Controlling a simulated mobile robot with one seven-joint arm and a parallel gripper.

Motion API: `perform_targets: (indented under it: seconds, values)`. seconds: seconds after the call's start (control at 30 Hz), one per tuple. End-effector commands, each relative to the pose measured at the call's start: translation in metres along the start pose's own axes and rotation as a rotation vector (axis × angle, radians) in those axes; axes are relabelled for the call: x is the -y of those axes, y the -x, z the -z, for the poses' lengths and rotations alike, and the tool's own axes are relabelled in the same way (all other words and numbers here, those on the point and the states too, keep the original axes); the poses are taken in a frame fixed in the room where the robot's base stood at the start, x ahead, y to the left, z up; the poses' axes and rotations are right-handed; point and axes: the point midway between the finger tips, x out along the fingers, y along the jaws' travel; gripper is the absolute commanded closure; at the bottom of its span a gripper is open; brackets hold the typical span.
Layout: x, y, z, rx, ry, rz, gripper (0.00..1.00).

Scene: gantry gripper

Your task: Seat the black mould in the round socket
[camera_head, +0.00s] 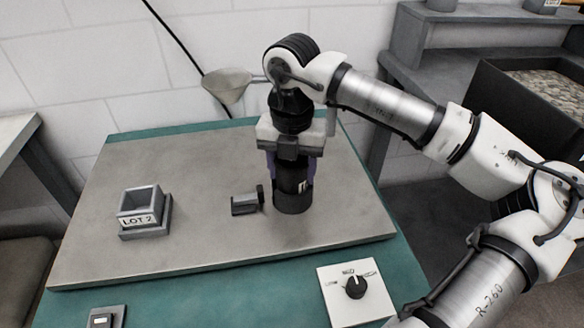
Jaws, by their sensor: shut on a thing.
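My gripper (291,176) points straight down over the right middle of the grey board, its purple-sided fingers on either side of the black mould. It is shut on the black mould (290,184), a dark upright cylinder with a small white label on its right side. Around the mould's lower end is a dark, slightly wider round part (293,204), which looks like the round socket. The mould looks upright and in line with it. How deep its bottom sits, and whether it touches the socket floor, is hidden.
A square grey holder marked LOT 2 (141,216) stands further left on the grey board (215,251). A dial panel (341,303) lies at the front right. The board's left and front are mostly clear.

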Motion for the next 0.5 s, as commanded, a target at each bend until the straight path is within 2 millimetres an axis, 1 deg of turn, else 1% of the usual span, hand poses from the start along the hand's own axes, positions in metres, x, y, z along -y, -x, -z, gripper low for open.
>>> perform_targets:
  seconds: [0.03,0.07,0.2,0.5]
  values:
    - [0.0002,-0.0035,-0.0001,0.0,-0.001,0.0,0.72]
    - [0.0002,-0.0022,-0.0001,0.0,-0.001,0.0,0.43]
    - [0.0002,-0.0016,0.0,0.0,0.0,0.0,0.25]
    - [0.0002,-0.0005,0.0,0.0,0.0,0.0,0.24]
